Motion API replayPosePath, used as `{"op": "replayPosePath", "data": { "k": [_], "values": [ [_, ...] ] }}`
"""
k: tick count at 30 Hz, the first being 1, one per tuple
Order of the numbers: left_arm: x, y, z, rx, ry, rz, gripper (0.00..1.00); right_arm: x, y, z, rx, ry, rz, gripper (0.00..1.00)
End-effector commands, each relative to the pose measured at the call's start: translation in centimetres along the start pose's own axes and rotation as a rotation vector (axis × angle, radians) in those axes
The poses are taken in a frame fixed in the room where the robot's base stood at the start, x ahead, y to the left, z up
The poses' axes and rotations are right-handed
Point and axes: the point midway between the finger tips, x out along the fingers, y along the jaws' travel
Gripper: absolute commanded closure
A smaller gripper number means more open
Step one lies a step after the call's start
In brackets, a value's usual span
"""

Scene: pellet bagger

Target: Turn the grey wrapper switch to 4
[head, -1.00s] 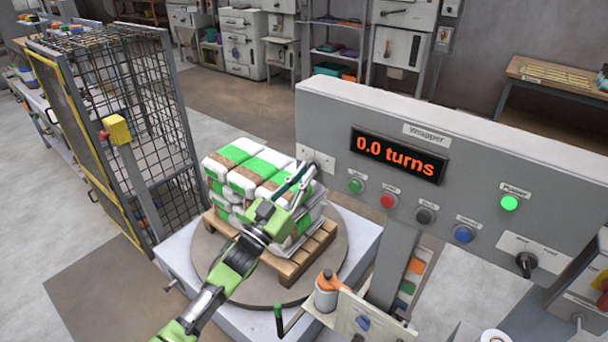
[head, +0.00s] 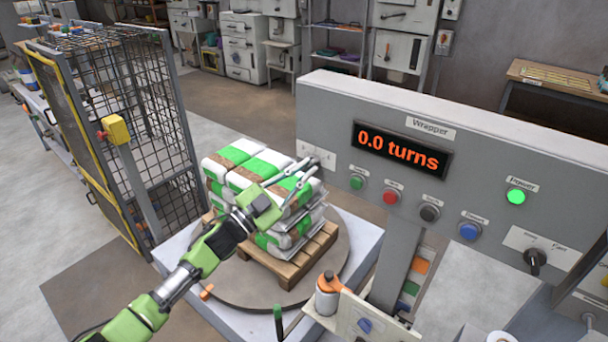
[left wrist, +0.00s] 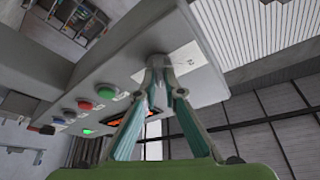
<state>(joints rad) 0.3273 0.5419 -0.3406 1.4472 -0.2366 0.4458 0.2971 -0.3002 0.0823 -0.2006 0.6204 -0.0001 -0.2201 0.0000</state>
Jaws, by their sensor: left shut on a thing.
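The grey wrapper switch (left wrist: 157,63) shows in the left wrist view as a grey knob on a white plate with printed marks. My left gripper (left wrist: 160,88) is shut on this knob, its two fingertips meeting just at it. In the head view the white switch plate (head: 317,154) is at the left end of the wrapper panel. There my left gripper (head: 312,172) reaches up to it from the lower left, over the bags. The knob is too small and covered to read its setting. My right gripper is not in view.
The grey wrapper panel (head: 460,120) has a "0.0 turns" display, several buttons and a lit green power lamp (head: 516,197). A black switch (head: 535,258) is at its right. Stacked bags (head: 240,170) on a pallet (head: 290,268) stand close under my left gripper. A mesh guard (head: 110,110) stands left.

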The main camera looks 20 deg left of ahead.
Motion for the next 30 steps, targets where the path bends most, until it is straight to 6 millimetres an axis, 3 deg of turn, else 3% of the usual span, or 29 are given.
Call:
{"op": "replayPosePath", "data": {
  "k": [13,30],
  "values": [
    [-0.04,-0.09,0.05,0.247,-0.001,0.103,1.00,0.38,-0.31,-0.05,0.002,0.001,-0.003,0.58],
    [-0.04,-0.02,0.07,0.295,-0.002,0.124,1.00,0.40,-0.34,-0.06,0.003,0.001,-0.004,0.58]
  ]
}}
